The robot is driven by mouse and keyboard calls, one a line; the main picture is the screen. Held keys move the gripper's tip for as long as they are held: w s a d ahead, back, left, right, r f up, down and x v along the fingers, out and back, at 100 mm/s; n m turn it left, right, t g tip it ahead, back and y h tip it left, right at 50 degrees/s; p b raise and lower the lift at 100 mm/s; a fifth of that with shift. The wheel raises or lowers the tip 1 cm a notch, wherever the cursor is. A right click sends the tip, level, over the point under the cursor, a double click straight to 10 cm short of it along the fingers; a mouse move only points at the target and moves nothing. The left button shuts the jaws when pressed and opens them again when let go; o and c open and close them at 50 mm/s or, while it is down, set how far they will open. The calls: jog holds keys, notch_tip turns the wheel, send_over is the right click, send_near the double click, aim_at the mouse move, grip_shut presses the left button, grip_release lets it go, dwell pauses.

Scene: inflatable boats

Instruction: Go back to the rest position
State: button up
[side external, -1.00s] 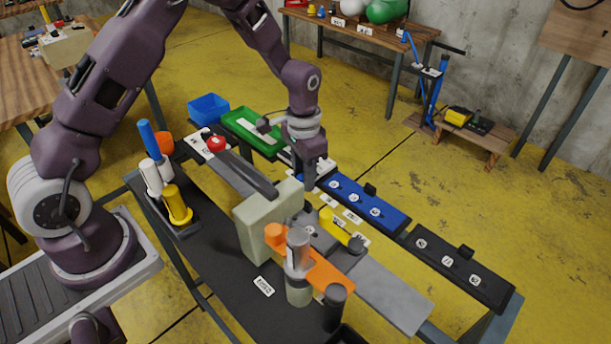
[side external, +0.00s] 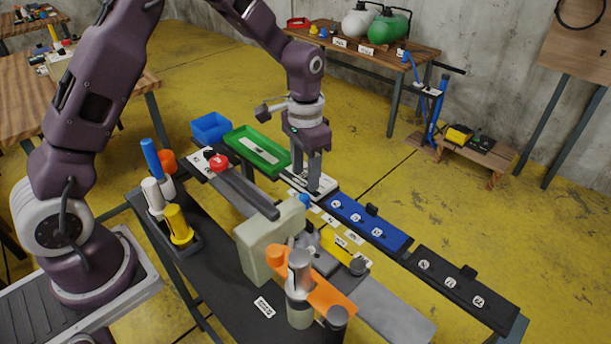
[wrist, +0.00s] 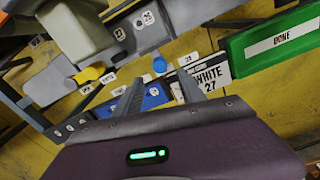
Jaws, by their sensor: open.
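My gripper (side external: 314,188) is above the white plate (side external: 320,182) at the far edge of the bench in the side view. Its fingers point down and hold nothing. In the wrist view the two fingers (wrist: 158,92) stand apart with a clear gap between them. The blue plate (side external: 370,222) lies just right of the gripper in the side view and partly behind the fingers in the wrist view.
A green tray (side external: 283,163), marked DONE in the wrist view, lies left of the gripper. A blue bin (side external: 210,127), beige block (side external: 255,250), orange clamp (side external: 325,290) and black plate (side external: 462,277) are also on the bench. The space above the bench is mostly free.

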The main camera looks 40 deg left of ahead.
jog(key=shift+r, duration=0.1)
jog(key=s+r+n+t, duration=0.1)
jog(key=s+r, duration=0.5)
jog(key=r, duration=0.2)
jog(key=s+r+t, duration=0.2)
jog(key=s+r, duration=0.3)
jog(key=r, duration=0.3)
jog(key=s+r+n+t, duration=0.1)
jog(key=s+r+t, duration=0.1)
jog(key=s, duration=1.3)
jog(key=shift+s+d+r+n+t, duration=0.3)
jog(key=shift+s+r, duration=0.05)
jog(key=shift+r, duration=0.1)
